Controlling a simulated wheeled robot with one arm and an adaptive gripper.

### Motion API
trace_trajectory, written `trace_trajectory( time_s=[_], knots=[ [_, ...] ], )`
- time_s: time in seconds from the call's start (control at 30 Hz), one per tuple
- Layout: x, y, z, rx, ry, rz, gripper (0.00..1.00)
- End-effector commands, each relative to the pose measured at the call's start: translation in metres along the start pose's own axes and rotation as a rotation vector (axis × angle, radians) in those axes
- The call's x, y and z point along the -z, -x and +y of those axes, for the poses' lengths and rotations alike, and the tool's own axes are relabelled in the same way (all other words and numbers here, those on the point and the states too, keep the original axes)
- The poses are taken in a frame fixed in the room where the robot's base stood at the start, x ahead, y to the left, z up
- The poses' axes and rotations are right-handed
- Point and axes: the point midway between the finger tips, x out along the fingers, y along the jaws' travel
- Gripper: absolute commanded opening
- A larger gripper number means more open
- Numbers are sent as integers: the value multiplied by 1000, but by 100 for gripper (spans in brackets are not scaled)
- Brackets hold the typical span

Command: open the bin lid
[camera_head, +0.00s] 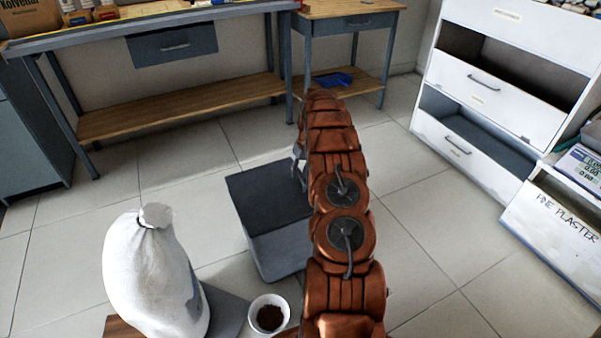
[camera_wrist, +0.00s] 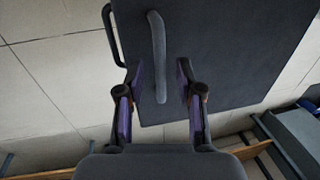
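The bin (camera_head: 277,252) is a grey box on the tiled floor, with a dark flat lid (camera_head: 262,196) lying closed on top. My arm hides the right part of it in the head view. In the wrist view the dark lid (camera_wrist: 225,55) fills the upper middle, with a long grey handle (camera_wrist: 157,50) on it. My gripper (camera_wrist: 160,82) is open, with one finger on each side of the handle's near end and a visible gap on both sides. The gripper is mostly hidden behind my arm in the head view.
A white sack (camera_head: 150,275) and a white cup of brown material (camera_head: 268,316) stand left and in front of the bin. Workbenches (camera_head: 180,105) line the back. White drawers (camera_head: 490,95) stand at right. Bare floor lies between. A dark bar (camera_wrist: 108,35) borders the lid in the wrist view.

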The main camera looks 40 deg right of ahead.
Motion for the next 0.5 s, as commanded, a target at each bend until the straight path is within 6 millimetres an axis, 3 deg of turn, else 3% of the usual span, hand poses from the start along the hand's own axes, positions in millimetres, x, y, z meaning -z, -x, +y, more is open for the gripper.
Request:
trace_trajectory(
  time_s=[0.07,0.3,0.5],
  knots=[
    [0,0,0,0,0,0,26],
    [0,0,0,0,0,-1,1],
    [0,0,0,0,0,-1,0]
  ],
)
